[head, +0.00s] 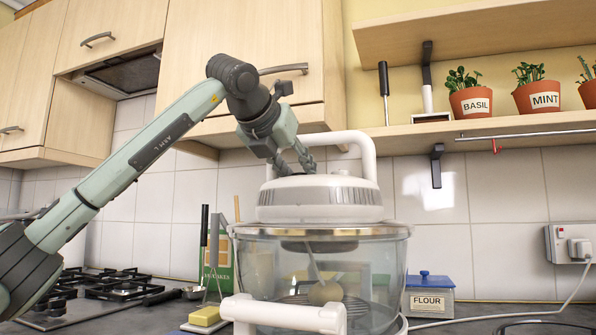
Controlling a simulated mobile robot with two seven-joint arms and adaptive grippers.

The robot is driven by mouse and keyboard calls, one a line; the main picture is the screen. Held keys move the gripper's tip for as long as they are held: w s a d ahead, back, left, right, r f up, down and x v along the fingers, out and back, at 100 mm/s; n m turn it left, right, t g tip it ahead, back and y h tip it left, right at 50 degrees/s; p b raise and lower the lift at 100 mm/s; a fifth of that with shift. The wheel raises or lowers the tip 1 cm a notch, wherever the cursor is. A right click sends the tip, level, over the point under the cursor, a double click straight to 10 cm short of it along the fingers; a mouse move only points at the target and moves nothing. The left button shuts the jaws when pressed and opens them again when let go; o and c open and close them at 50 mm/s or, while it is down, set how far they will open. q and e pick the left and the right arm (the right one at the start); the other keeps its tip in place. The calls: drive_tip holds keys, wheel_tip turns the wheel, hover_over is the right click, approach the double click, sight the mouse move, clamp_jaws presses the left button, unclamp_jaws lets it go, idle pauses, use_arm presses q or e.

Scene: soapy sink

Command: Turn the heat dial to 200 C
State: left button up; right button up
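The heat dial itself cannot be made out. A countertop oven with a white domed lid (318,198) and a clear glass bowl (385,265) stands in the middle of the head view. My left gripper (296,168) points down at the top of the lid, inside the white lid handle (368,155). Its two fingers are apart, with the tips at or just above the lid top. Whether they touch or hold a dial there is hidden. My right gripper is out of view.
A white front handle (285,313) sticks out below the bowl. Wall cupboards (240,60) and a shelf (480,130) are above.

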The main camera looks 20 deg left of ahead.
use_arm(q)
drive_tip(key=shift+m+h, duration=0.4)
drive_tip(key=o, duration=0.9)
